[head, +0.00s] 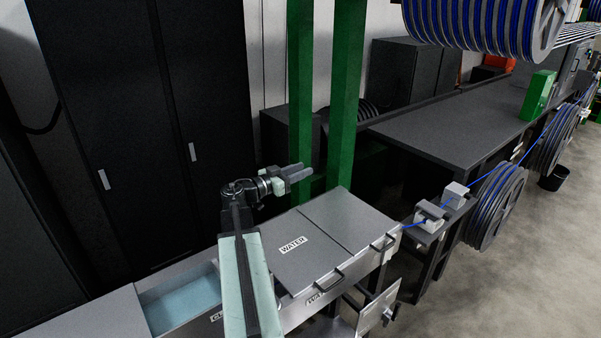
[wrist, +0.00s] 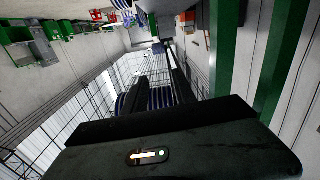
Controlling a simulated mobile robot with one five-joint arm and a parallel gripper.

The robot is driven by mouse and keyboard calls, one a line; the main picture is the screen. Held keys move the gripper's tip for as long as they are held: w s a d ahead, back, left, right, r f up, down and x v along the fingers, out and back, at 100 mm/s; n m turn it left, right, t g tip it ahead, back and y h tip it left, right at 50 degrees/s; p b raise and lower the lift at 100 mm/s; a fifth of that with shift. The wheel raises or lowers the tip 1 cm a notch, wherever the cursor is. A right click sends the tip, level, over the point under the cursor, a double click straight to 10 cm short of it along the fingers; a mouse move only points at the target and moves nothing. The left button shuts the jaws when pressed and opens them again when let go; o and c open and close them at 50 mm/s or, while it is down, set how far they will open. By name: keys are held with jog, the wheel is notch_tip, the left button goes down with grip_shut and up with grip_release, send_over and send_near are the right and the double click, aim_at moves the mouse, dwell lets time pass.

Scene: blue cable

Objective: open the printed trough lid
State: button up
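The grey trough lid (head: 318,265) printed WATER lies flat and closed on the long metal trough. I cannot make out a gap between the fingers, and no held object is visible. The wrist view shows neither the lid nor the trough.
An open trough section (head: 180,302) with pale blue inside lies at the left. Green posts (head: 345,90) stand behind the trough. A blue cable (head: 458,200) runs through small blocks at the right end toward a reel (head: 496,205). Dark cabinets (head: 115,120) stand behind my arm.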

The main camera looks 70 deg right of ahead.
grip_shut()
dwell(1.3)
grip_release()
jog(key=shift+a, duration=0.1)
jog(key=v, duration=0.7)
jog(key=shift+w+a, duration=0.3)
jog(key=shift+s, duration=0.1)
